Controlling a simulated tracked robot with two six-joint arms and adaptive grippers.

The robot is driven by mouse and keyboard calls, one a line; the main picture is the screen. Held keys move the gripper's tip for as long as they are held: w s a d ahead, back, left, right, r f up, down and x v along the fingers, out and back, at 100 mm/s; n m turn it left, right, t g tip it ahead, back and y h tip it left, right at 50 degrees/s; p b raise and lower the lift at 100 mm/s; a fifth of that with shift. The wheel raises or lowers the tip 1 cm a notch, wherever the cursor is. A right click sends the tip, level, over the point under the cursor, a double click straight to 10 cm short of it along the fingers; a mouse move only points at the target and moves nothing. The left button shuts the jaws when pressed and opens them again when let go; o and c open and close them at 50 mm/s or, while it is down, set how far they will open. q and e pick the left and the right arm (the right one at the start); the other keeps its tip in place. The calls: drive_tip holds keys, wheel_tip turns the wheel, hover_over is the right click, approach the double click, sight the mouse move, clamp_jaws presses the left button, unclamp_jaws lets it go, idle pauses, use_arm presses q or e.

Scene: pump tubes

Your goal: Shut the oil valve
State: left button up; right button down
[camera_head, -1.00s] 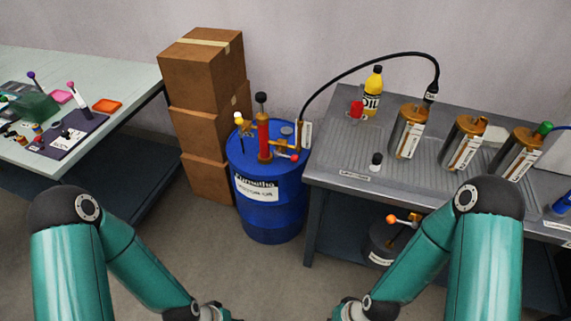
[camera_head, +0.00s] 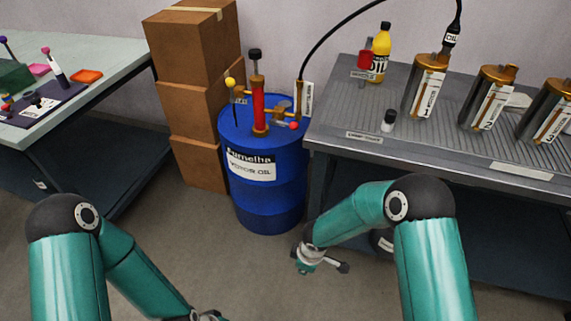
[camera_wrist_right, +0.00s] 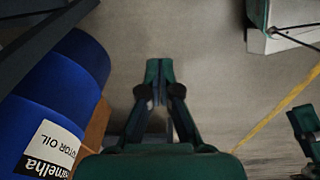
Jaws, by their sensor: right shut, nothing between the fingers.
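The blue oil drum (camera_head: 262,190) stands in the middle of the head view. On its top, a brass valve (camera_head: 280,108) has a handle ending in a red ball (camera_head: 294,125), lying to the right of the red pump tube (camera_head: 259,105). My right gripper (camera_head: 330,268) is low, in front of the drum's lower right side and apart from it. In the right wrist view its fingers (camera_wrist_right: 159,70) are together and empty. Only my left wrist shows at the bottom edge of the head view. A dark teal part at the wrist view's right edge may be my left gripper.
A grey bench (camera_head: 345,100) at right carries a yellow oil bottle (camera_head: 381,52) and several metal cylinders. A black hose (camera_head: 345,28) arches from drum to bench. Stacked boxes (camera_head: 195,115) stand left of the drum. Floor before the drum is free.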

drive_tip(key=w+a+n+t+h+b, duration=0.35)
drive_tip(key=w+n+t+b, duration=0.45)
drive_tip(key=w, duration=0.9)
use_arm(q)
wheel_tip(320, 180, down, 22)
drive_tip(key=b, duration=1)
drive_tip(key=shift+b, duration=0.4)
use_arm(e)
drive_tip(key=w+a+r+t+h, duration=0.2)
drive_tip(key=w+a+r+t, duration=0.1)
drive_tip(key=r, duration=0.5)
drive_tip(key=w+a+r+t+h, duration=0.2)
drive_tip(key=w+a+r+t, duration=0.2)
drive_tip(key=r, duration=0.5)
drive_tip(key=shift+w+r+t, duration=0.15)
drive_tip(key=shift+w+t, duration=0.15)
drive_tip(key=shift+t, duration=0.1)
use_arm(q)
drive_tip(key=shift+r, duration=0.1)
use_arm(e)
drive_tip(key=shift+w, duration=0.1)
